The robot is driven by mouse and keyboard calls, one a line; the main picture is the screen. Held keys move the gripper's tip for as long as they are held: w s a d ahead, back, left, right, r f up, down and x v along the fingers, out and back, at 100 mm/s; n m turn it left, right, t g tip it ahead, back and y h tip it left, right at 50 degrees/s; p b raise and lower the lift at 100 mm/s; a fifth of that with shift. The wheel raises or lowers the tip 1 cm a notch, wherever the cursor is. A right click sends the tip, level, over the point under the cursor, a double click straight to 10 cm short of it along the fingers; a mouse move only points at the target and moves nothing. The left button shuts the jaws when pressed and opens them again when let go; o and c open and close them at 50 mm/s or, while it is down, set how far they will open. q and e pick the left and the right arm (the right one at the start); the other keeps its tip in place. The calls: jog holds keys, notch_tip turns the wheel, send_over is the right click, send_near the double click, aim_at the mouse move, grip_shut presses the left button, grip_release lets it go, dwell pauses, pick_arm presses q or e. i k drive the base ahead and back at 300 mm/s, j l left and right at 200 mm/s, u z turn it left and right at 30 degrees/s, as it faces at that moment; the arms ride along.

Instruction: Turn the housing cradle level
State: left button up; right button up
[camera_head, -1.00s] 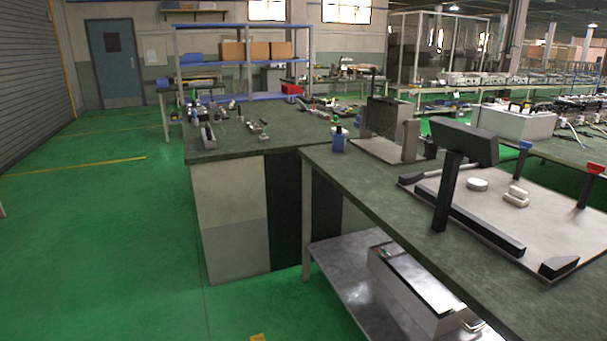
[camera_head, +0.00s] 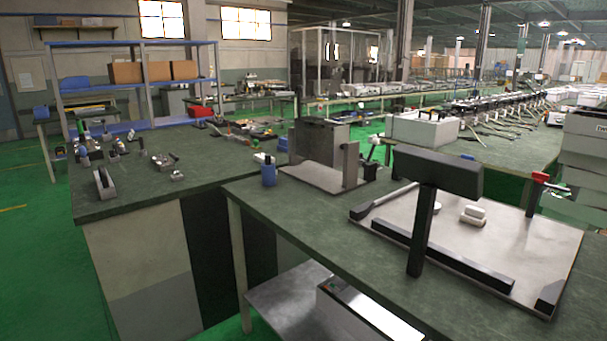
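Neither of my grippers is in view. A dark block (camera_head: 438,172) on a black post (camera_head: 422,230) stands at the near workbench and looks slightly tilted, its right end lower; it may be the cradle, but I cannot tell for sure. A pale plate (camera_head: 510,240) with black bars along its edges lies on the bench behind the post. Small white pieces (camera_head: 473,215) rest on the plate. A second fixture (camera_head: 320,143) with an upright grey panel and a grey post stands on its own plate further back.
The near green-topped bench (camera_head: 300,222) has a shelf below holding an open grey box (camera_head: 365,318). A blue cup (camera_head: 268,172) stands near its back left corner. Another bench (camera_head: 130,195) with small tools stands to the left. Green floor (camera_head: 30,270) is free at far left.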

aim_at(320, 140)
jog(key=i+j+z, duration=0.2)
jog(key=i+j, duration=0.15)
jog(key=j, duration=0.2)
jog(key=i+j+u, duration=0.3)
jog(key=i+j, duration=0.45)
jog(key=j, duration=0.15)
jog(key=i+j+u, duration=0.25)
jog(key=i+j, duration=0.45)
jog(key=i, duration=0.2)
